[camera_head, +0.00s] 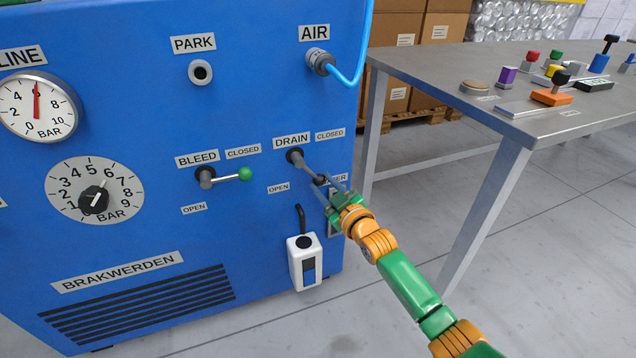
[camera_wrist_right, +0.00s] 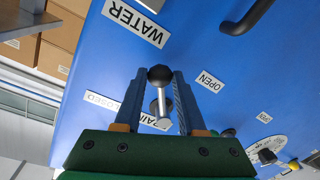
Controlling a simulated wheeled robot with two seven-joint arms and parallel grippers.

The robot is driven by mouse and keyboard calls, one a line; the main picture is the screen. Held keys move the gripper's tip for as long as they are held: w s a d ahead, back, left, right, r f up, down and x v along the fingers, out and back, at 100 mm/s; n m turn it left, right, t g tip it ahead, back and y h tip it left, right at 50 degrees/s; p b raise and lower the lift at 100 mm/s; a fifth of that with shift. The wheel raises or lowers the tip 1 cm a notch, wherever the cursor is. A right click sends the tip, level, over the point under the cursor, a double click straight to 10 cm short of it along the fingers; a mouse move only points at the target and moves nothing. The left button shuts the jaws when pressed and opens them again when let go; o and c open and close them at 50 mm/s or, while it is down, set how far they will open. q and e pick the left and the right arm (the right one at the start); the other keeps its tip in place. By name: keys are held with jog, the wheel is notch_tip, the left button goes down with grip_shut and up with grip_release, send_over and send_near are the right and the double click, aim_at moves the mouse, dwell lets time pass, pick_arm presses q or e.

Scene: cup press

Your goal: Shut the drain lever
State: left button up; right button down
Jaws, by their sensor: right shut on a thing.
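The drain lever (camera_head: 308,168) is on the blue panel under the DRAIN label. Its grey arm slopes down and right from the pivot to a dark ball knob, between the CLOSED label at upper right and the OPEN label at lower left. My right gripper (camera_head: 324,183) has its fingers on either side of the knob end and is shut on it. In the right wrist view the black knob of the drain lever (camera_wrist_right: 160,76) sits between the fingertips of my right gripper (camera_wrist_right: 158,82). My left gripper is in neither view.
The bleed lever (camera_head: 230,177), with a green knob, is left of the drain lever. A white box (camera_head: 304,268) with a black hook is below. A blue air hose (camera_head: 350,78) hangs above. A grey table (camera_head: 440,70) with small items stands at right.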

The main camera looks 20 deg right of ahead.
jog(key=r+n+p, duration=0.1)
jog(key=d+r+n+p, duration=0.1)
jog(key=shift+d+r+n+p, duration=0.1)
jog(key=shift+d+n+p, duration=0.15)
jog(key=shift+n+p, duration=0.05)
jog(key=n+p, duration=0.1)
jog(key=d+r+n+p, duration=0.1)
jog(key=shift+r+n+h, duration=0.3)
jog(key=shift+d+r+n+p, duration=0.2)
jog(key=shift+r+n+p, duration=0.45)
jog(key=shift+n+p, duration=0.45)
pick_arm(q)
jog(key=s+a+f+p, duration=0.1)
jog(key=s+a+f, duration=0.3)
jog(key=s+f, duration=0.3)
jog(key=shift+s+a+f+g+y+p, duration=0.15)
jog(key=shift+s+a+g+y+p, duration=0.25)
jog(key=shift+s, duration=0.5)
pick_arm(e)
jog(key=shift+r+n+h, duration=0.5)
jog(key=shift+r+n, duration=0.2)
jog(key=shift+n, duration=0.3)
jog(key=shift+d, duration=0.1)
jog(key=c, duration=0.5)
grip_release()
